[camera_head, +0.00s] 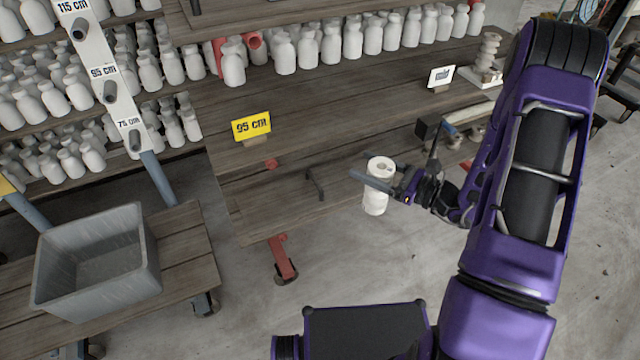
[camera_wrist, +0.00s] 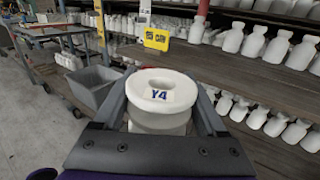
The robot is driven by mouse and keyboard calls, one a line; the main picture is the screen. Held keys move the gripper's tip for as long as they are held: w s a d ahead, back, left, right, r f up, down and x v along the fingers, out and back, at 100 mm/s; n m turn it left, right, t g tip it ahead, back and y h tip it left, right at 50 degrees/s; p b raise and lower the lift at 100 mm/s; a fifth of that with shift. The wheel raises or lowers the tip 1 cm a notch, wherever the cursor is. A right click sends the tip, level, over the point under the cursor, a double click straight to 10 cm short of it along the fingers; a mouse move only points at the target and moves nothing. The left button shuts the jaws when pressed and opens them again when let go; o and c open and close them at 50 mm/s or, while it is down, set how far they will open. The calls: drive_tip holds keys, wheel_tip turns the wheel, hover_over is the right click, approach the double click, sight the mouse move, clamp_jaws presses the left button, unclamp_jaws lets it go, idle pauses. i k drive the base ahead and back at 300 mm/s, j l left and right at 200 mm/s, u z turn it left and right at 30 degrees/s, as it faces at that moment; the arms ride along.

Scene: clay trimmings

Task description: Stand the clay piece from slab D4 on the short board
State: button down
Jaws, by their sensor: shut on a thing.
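My gripper (camera_head: 378,182) is shut on a white clay piece (camera_head: 375,203), a short bottle-like shape with a round flanged top. It hangs upright off the front edge of the wooden boards, above the floor. In the wrist view the clay piece (camera_wrist: 158,123) sits between both fingers, with a "Y4" tag on top; I see no D4 mark. A wooden board (camera_head: 300,150) with a yellow "95 cm" sign (camera_head: 251,125) lies left of and behind my gripper. I cannot tell which board is the short one.
Several white bottles (camera_head: 285,55) line the board at the back, and more fill the racks at left. A grey bin (camera_head: 97,262) stands on a low wooden cart. A white sign (camera_head: 440,76) stands at right. The board around the yellow sign is largely clear.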

sight(349, 177)
drive_tip(key=i+l, duration=0.35)
drive_tip(key=l, duration=0.25)
drive_tip(key=i+l+u, duration=0.1)
drive_tip(key=u, duration=0.85)
drive_tip(key=i+u, duration=0.25)
drive_tip(key=i, duration=0.2)
